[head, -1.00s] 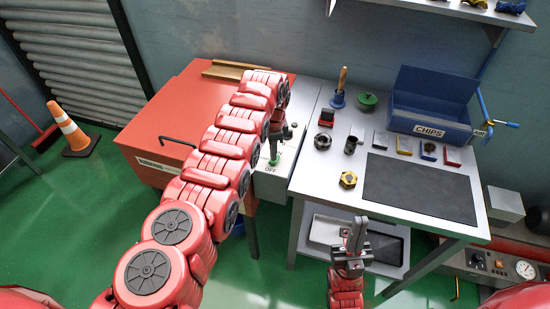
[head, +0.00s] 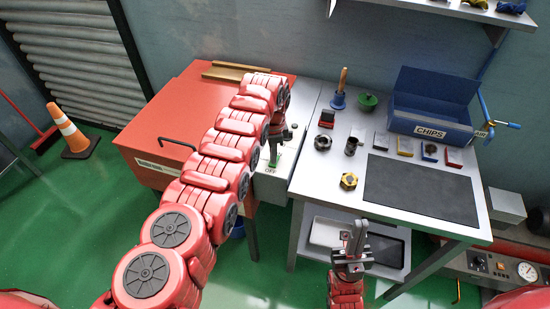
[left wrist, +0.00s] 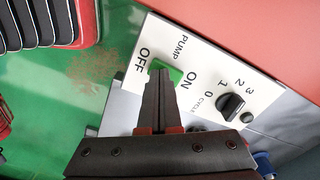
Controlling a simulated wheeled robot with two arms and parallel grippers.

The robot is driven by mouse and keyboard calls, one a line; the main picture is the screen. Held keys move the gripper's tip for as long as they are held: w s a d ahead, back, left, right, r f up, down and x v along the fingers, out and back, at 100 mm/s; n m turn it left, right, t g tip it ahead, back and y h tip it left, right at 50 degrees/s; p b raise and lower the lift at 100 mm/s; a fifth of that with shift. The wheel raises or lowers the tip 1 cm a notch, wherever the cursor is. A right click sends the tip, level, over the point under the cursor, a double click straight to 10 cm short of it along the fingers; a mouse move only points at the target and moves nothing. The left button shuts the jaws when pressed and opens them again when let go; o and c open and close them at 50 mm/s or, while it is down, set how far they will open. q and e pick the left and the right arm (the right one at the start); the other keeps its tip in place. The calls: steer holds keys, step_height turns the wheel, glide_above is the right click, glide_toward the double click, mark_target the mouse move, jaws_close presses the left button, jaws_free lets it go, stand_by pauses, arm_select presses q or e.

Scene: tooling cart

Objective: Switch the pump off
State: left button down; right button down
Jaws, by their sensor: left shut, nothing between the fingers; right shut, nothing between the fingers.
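The pump switch (left wrist: 175,73) is a green rocker on a white label, between the words OFF and ON, in the left wrist view. My left gripper (left wrist: 160,76) is shut and empty, with its fingertips right at the switch and covering part of it. I cannot tell whether they touch it or which side of the rocker is down. In the head view my left gripper (head: 274,158) is over the control box (head: 272,188), just above the OFF mark. My right gripper (head: 355,228) is shut and empty, in front of the bench and away from the panel.
A black cycle knob (left wrist: 231,104) sits beside the switch on the same panel. The red cabinet (head: 185,110) stands left of the box. The grey bench (head: 310,170) on the right holds several small parts, a dark mat (head: 420,190) and a blue chips bin (head: 432,130).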

arm_select(q)
step_height(320, 180, up, 5)
steer(key=p, duration=0.3)
steer(key=shift+p, duration=0.35)
steer(key=shift+r+p, duration=0.45)
steer(key=shift+r, duration=0.4)
